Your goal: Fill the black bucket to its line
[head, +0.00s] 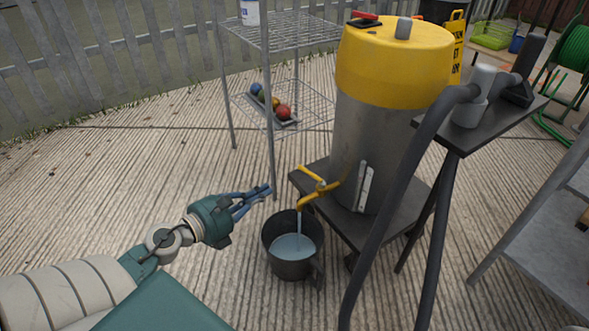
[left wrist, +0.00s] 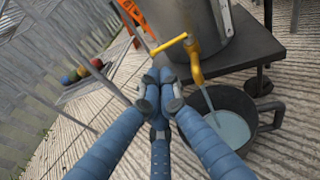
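The black bucket (head: 287,269) stands upright on the ribbed ground below the yellow tap (head: 311,194) of a steel tank with a yellow lid (head: 395,62). Water runs from the tap into the bucket, and water covers its inside. I cannot make out a fill line. In the left wrist view the tap (left wrist: 195,65) pours into the bucket (left wrist: 248,104) at the right. My left gripper (head: 268,190) is left of the tap, above and beside the bucket. Its blue fingertips meet in the left wrist view (left wrist: 159,80) with nothing between them, apart from the tap handle. My right gripper is not in view.
The tank rests on a low dark stand (head: 350,228). A wire rack (head: 270,95) with several coloured balls stands behind. The ground left of the bucket is clear.

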